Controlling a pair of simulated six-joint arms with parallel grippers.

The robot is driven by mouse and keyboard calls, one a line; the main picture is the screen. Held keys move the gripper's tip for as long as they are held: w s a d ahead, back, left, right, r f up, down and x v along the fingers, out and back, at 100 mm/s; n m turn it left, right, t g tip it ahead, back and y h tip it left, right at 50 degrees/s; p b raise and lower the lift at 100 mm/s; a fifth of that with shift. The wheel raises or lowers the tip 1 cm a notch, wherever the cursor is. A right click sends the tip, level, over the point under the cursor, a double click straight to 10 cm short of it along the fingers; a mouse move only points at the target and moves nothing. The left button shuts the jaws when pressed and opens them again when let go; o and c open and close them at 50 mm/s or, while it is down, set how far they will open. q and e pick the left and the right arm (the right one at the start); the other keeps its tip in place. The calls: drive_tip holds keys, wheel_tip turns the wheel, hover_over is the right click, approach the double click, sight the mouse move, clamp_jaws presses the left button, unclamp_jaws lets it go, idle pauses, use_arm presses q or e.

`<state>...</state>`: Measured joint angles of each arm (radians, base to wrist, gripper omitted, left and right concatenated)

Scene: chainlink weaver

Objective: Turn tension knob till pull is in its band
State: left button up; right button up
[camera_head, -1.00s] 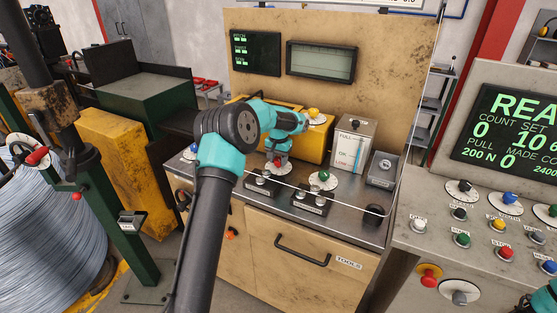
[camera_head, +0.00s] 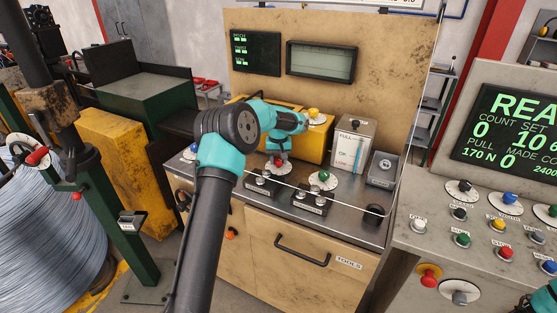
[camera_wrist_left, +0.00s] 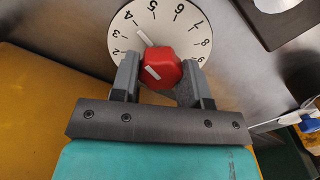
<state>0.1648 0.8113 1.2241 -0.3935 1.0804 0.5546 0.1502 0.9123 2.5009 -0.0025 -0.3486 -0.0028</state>
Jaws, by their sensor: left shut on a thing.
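The red tension knob (camera_wrist_left: 161,68) sits on a white dial (camera_wrist_left: 190,32) numbered around its rim. My left gripper (camera_wrist_left: 162,78) is shut on the knob, one finger on each side. A white line on the knob slants to the upper left in the wrist view. In the head view the dial (camera_head: 279,169) lies on the bench top under my left gripper (camera_head: 278,160), which mostly hides the knob. The screen (camera_head: 505,128) at right reads PULL 170 N.
A second dial with a green knob (camera_head: 323,179) is to the right, behind small clamps (camera_head: 309,199). A yellow box (camera_head: 318,142) stands behind my gripper. A grey gauge box (camera_head: 353,142) and a thin taut wire are at right.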

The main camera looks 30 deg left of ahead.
sight(278, 159)
use_arm(q)
drive_tip(key=o, duration=0.9)
wheel_tip(278, 159, up, 18)
drive_tip(key=shift+f, duration=0.25)
idle(0.5)
